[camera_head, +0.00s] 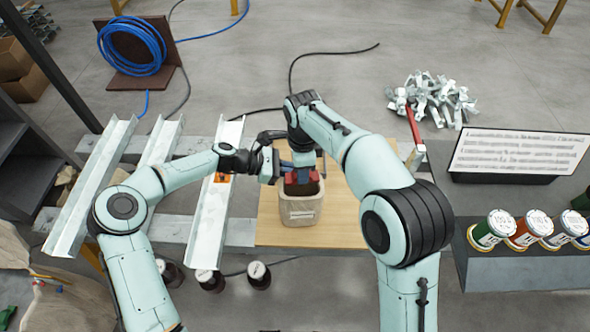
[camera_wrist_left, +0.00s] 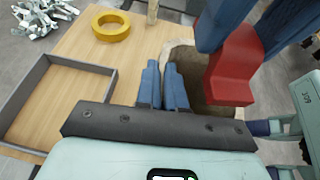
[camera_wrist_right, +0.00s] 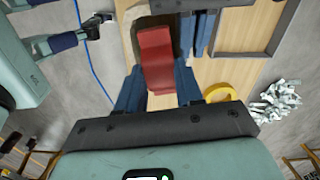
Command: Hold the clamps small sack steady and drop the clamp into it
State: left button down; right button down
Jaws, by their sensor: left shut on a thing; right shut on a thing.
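The small beige sack (camera_head: 300,211) stands upright and open on the wooden board, with a pale label on its front. My left gripper (camera_head: 281,168) is shut on its rim at the left side; the left wrist view shows the blue fingers (camera_wrist_left: 164,84) close together by the sack's rim (camera_wrist_left: 168,48). My right gripper (camera_head: 303,178) is over the sack's mouth, shut on a red clamp (camera_wrist_right: 157,60). The clamp also shows in the left wrist view (camera_wrist_left: 235,68), over the sack's dark opening. Its lower end partly hides the opening, and I cannot tell how deep it reaches.
The wooden board (camera_head: 345,232) carries a grey-edged tray (camera_wrist_left: 95,66) and a yellow ring (camera_wrist_left: 111,27). Metal channels (camera_head: 208,225) lie to the left. A heap of metal parts (camera_head: 432,98), a sign (camera_head: 520,152) and labelled spools (camera_head: 494,230) are to the right.

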jog(key=shift+f, duration=0.35)
jog(key=c, duration=0.7)
grip_release()
jog(key=shift+o, duration=0.2)
jog(key=shift+r, duration=0.1)
notch_tip(320, 180, up, 12)
pick_arm(q)
jog(key=c, duration=1.2)
grip_release()
jog(key=shift+o, duration=0.2)
